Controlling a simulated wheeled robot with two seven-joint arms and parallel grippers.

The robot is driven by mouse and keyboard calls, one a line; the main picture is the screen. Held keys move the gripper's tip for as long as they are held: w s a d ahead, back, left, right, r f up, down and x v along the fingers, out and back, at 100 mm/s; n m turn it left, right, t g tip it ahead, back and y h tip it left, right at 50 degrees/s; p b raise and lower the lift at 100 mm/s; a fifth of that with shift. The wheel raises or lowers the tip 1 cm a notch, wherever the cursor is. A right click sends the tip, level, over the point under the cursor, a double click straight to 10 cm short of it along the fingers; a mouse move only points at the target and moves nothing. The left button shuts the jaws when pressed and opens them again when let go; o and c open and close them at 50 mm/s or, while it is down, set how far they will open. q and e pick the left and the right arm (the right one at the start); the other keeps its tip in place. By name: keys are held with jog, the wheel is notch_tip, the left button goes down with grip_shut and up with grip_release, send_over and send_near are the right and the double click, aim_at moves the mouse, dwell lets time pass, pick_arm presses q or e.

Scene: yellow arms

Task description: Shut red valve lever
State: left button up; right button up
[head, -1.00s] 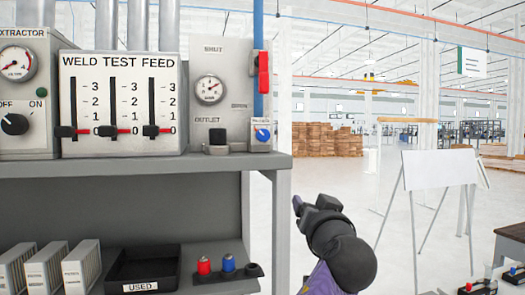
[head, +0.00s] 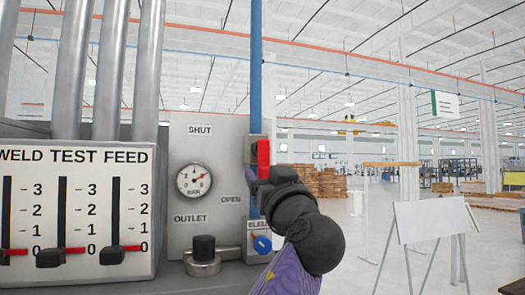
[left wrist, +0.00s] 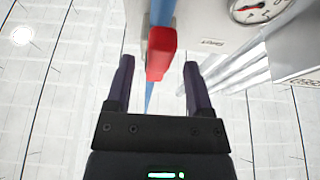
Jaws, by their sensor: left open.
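The red valve lever (head: 263,153) stands upright along the blue pipe (head: 256,75), on a grey panel with SHUT and OPEN labels. In the left wrist view, the open gripper (left wrist: 157,62) has one finger on each side of the red lever (left wrist: 161,55). Gaps show between the lever and both fingers. The lever's tip points toward the gripper's palm. My right gripper is in neither view.
A gauge (head: 194,180) and a dark knob (head: 203,248) are on the panel left of the lever. A blue bleed knob (head: 262,243) is close below my gripper. The slider box (head: 75,215) stands further left. Open floor and a white board (head: 430,221) are at right.

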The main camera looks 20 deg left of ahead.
pick_arm(q)
jog(key=p+x, duration=0.1)
jog(key=x, duration=0.1)
jog(key=shift+w+a, duration=0.2)
jog(key=shift+w, duration=0.1)
jog(key=shift+s+d, duration=0.1)
jog(key=shift+d, duration=0.05)
jog(key=c, duration=0.4)
grip_shut()
dwell(0.6)
